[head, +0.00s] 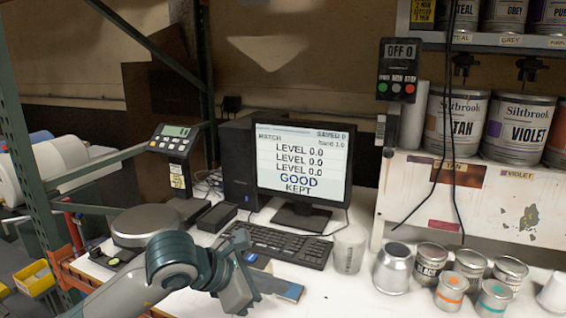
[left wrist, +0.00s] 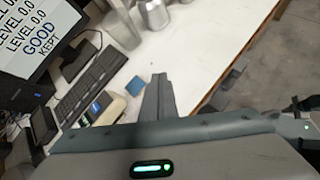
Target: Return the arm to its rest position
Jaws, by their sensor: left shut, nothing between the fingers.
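My left arm comes in from the lower left of the head view. Its gripper (head: 272,285) is low over the front of the white table (head: 335,290), in front of the keyboard (head: 285,244). In the left wrist view the gripper's grey fingers (left wrist: 158,98) lie together, with nothing between them.
The monitor (head: 302,165) reads GOOD and KEPT. A clear cup (head: 349,250), a metal can (head: 393,268) and several small tins (head: 450,291) stand to the right. A round-topped device (head: 146,227) stands behind my left arm. Large paint cans (head: 455,122) line the shelf.

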